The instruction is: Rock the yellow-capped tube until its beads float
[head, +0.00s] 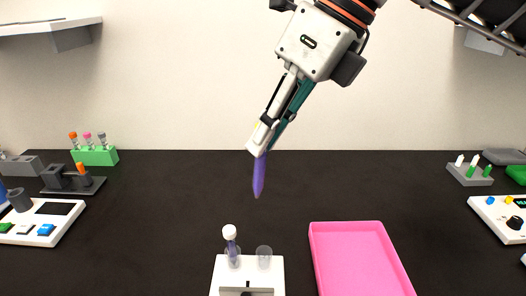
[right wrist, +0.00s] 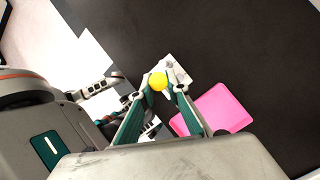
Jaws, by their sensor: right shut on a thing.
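My right gripper (head: 267,135) comes down from the upper right in the head view, high above the table. It is shut on the yellow-capped tube, whose purple, pointed lower part (head: 259,178) hangs below the fingers, slightly tilted. The yellow cap (right wrist: 158,81) shows between the fingertips in the right wrist view. The cap is mostly hidden by the fingers in the head view. I cannot tell how the beads lie inside the tube. My left gripper is not clearly in view.
Below stands a white holder (head: 222,272) with a white-capped tube (head: 230,240) and an empty clear tube (head: 264,256). A pink tray (head: 313,262) lies to its right. A green rack (head: 95,157) and white devices (head: 62,222) stand at the left. The table's middle is clear.

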